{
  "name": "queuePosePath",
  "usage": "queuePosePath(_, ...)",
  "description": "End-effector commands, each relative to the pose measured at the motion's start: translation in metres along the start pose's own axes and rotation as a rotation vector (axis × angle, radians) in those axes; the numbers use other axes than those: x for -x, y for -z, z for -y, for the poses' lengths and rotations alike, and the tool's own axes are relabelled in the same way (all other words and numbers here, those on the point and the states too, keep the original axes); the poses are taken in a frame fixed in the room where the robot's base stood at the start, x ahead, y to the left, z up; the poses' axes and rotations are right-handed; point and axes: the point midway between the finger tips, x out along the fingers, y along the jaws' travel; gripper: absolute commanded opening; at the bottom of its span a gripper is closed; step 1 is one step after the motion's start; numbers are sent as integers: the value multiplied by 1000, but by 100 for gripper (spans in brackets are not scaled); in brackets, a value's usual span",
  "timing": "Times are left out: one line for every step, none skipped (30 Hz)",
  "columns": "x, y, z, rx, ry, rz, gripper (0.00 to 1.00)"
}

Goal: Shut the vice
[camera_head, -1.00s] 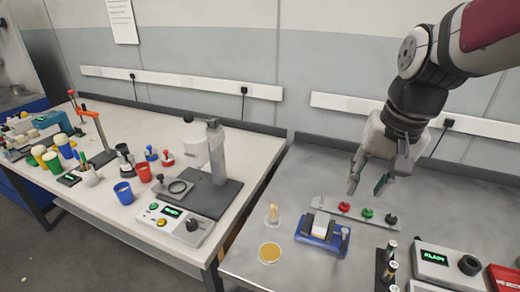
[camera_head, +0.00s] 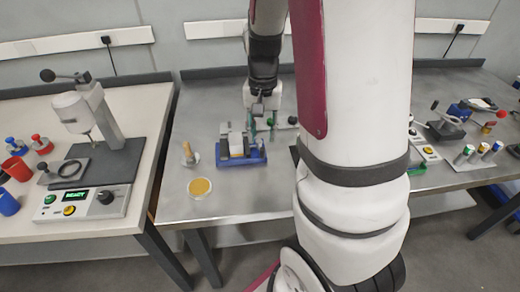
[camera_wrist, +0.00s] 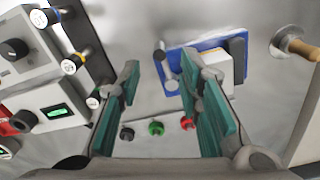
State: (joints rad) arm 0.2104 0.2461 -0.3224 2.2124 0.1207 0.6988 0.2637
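The vice is small, with a blue base (camera_head: 243,161) and grey jaws, and stands on the grey metal table. A whitish block (camera_head: 237,142) sits at its jaws; whether the jaws touch it I cannot tell. In the wrist view the vice (camera_wrist: 178,62) is just beyond the fingertips, with its grey handle on its left side. My gripper (camera_head: 262,122) points down behind and slightly right of the vice in the head view. In the wrist view my gripper (camera_wrist: 158,68) is open and empty, its green finger pads apart. The right finger hides part of the vice.
A strip with black, green and red knobs (camera_wrist: 157,128) lies behind the vice. A control box (camera_wrist: 55,112) is nearby. My arm hides the table's middle.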

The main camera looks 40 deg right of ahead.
Motion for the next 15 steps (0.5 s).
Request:
queuePosePath(-12, -1, -1, -2, -3, 5, 33)
queuePosePath(-18, -1, -1, -2, -3, 5, 33)
queuePosePath(-25, 0, -1, -2, -2, 4, 33)
queuePosePath(-31, 0, -1, -2, -3, 5, 33)
queuePosePath(-36, 0, -1, -2, -2, 3, 33)
queuePosePath(-42, -1, -1, -2, -3, 4, 33)
queuePosePath(-46, -1, -1, -2, -3, 3, 33)
queuePosePath(-50, -1, -1, -1, -2, 3, 33)
queuePosePath(-54, 0, 0, -1, -1, 3, 33)
queuePosePath(-57, 0, 0, -1, -1, 2, 33)
queuePosePath(-60, 0, 0, -1, -1, 2, 33)
queuePosePath(-63, 0, -1, -1, -1, 2, 33)
queuePosePath(-64, 0, -1, -1, -1, 1, 33)
queuePosePath(-66, 0, 0, -1, -1, 1, 33)
queuePosePath(-67, 0, 0, -1, 0, 0, 33)
